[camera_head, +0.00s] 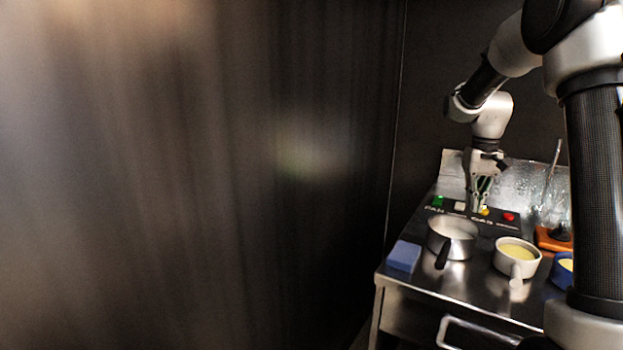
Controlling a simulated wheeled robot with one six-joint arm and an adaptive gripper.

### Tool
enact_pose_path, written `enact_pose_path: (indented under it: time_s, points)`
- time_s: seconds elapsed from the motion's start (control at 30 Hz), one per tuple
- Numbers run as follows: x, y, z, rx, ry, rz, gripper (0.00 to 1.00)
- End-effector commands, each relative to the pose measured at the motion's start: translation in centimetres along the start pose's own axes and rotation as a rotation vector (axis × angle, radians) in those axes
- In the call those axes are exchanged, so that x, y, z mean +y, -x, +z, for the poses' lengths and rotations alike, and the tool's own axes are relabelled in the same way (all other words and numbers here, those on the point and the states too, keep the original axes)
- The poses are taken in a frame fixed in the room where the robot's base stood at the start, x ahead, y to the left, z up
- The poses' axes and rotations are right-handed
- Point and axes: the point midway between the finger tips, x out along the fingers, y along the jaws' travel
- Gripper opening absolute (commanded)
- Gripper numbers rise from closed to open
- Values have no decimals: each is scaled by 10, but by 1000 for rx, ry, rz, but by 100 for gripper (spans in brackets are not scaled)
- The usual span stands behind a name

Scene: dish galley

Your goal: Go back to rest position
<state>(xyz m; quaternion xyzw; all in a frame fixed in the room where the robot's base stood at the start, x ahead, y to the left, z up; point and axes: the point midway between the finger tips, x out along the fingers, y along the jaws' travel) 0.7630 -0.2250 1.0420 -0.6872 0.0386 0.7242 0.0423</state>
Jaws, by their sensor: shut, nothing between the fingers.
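My gripper (480,193) hangs at the end of my arm, fingers pointing down, at the back of the steel counter (450,283). Its fingers are close together with nothing seen between them. In the picture they overlap the control panel (462,213) with a green and a red button and the lettering "FAN" and "GAS". I cannot tell whether the fingertips touch the panel.
On the counter are a steel pot (452,232) with a dark handle, a white pot (517,256) with yellow contents, a blue block (404,256) and a blue container (562,270). Glassware (552,195) and an orange item (548,240) stand right. A dark wall fills the left.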

Motion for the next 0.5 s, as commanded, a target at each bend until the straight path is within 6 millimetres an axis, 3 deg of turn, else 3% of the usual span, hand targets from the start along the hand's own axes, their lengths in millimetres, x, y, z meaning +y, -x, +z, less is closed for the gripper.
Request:
enact_pose_path:
  time_s: [0.03, 0.23, 0.5]
  points:
    - [-4, 8, 23, 9, 1, 0, 0]
    - [-18, 32, 113, 63, 12, 2, 0]
    - [-30, 42, 226, 168, 41, -1, 0]
